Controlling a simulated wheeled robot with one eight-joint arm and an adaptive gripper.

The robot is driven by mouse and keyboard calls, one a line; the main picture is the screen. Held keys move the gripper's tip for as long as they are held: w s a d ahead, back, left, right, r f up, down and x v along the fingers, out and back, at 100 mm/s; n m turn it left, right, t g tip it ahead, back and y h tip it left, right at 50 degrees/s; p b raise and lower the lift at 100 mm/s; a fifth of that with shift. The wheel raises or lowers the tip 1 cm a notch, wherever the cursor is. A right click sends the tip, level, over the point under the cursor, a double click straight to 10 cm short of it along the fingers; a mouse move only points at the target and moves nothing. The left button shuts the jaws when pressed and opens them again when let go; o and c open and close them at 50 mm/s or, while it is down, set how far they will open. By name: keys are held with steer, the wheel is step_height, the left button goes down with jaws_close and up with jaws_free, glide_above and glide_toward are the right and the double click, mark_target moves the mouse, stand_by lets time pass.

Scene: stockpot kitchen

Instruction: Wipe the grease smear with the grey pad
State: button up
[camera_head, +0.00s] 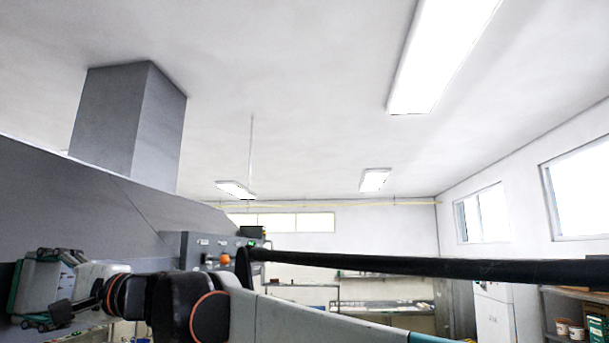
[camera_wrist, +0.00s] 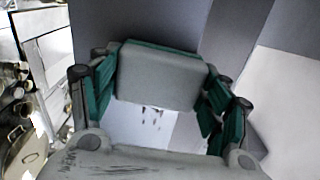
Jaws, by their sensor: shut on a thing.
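My gripper (camera_head: 45,288) is at the lower left of the head view, in front of a large grey sloped panel. In the wrist view, its green-lined fingers (camera_wrist: 163,85) are shut on the grey pad (camera_wrist: 160,75), a pale block with green along its edges. Small dark reddish marks (camera_wrist: 153,115) show on a white surface seen through the gap below the pad. I cannot tell whether they are the grease smear or how far the pad is from that surface. No smear shows clearly in the head view.
The grey hood (camera_head: 75,205) with its square duct (camera_head: 130,120) fills the left of the head view. A control panel (camera_head: 208,250) stands beside my arm. Metal pots (camera_wrist: 20,150) and a white cabinet (camera_wrist: 45,55) are at the wrist view's left. Shelves (camera_head: 580,310) stand far right.

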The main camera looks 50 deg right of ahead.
steer(key=shift+s+a, duration=0.35)
steer(key=shift+a, duration=0.05)
steer(key=shift+w, duration=0.1)
steer(key=shift+w+d, duration=0.55)
steer(key=shift+d, duration=0.3)
steer(key=shift+w+d, duration=0.5)
steer(key=shift+d, duration=0.3)
steer(key=shift+w, duration=0.1)
steer(key=w+d, duration=0.4)
steer(key=d, duration=0.1)
steer(key=shift+d, duration=0.3)
steer(key=shift+s+d, duration=0.1)
steer(key=shift+v, duration=2.85)
